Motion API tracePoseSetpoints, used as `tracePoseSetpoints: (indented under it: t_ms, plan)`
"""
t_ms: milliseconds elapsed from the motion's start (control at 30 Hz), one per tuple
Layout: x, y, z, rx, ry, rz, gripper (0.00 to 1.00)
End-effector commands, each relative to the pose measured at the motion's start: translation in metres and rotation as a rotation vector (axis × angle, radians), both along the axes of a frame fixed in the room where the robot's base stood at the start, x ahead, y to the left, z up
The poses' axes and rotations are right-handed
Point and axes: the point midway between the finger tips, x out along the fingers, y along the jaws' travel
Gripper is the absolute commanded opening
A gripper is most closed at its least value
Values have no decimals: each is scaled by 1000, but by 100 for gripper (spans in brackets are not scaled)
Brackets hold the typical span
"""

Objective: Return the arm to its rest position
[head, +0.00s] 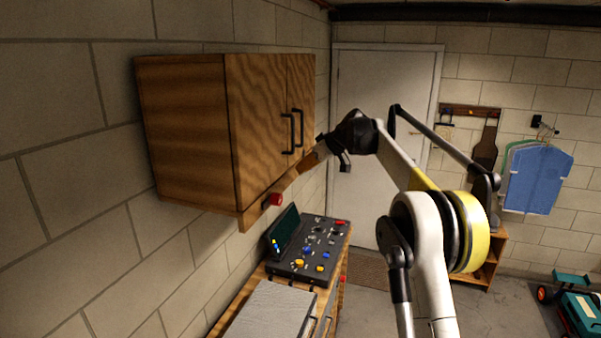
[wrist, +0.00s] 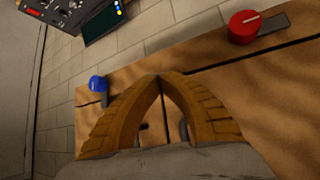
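My arm reaches from the lower right to the wooden wall cabinet (head: 185,130). My gripper (head: 304,164) is beside the cabinet's lower right corner, near the wooden strip under the doors. In the wrist view the two brown fingers of my gripper (wrist: 158,78) curve together and their tips meet, with nothing seen between them. The wooden strip (wrist: 205,85) lies behind the fingers, and I cannot tell whether they touch it. A red knob (head: 275,199) sits on the strip; it also shows in the wrist view (wrist: 244,26). A blue knob (wrist: 97,83) is at the strip's other end.
The cabinet's dark door handles (head: 291,133) stick out near my gripper. Below is a control panel (head: 312,248) with a small screen on a wooden bench. A white door (head: 385,85) stands behind. A blue garment (head: 538,180) hangs at right. The floor (head: 490,305) right of the bench looks mostly open.

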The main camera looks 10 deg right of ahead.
Motion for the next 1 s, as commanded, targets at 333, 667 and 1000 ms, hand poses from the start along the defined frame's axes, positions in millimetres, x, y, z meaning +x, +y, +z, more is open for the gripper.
tracePoseSetpoints:
  t_ms: [333,667,1000]
  plan:
    - [-30,-52,50,-1,0,-6,0]
    - [-64,-43,33,-7,41,-42,0]
    - [-215,12,-98,-39,173,-238,0]
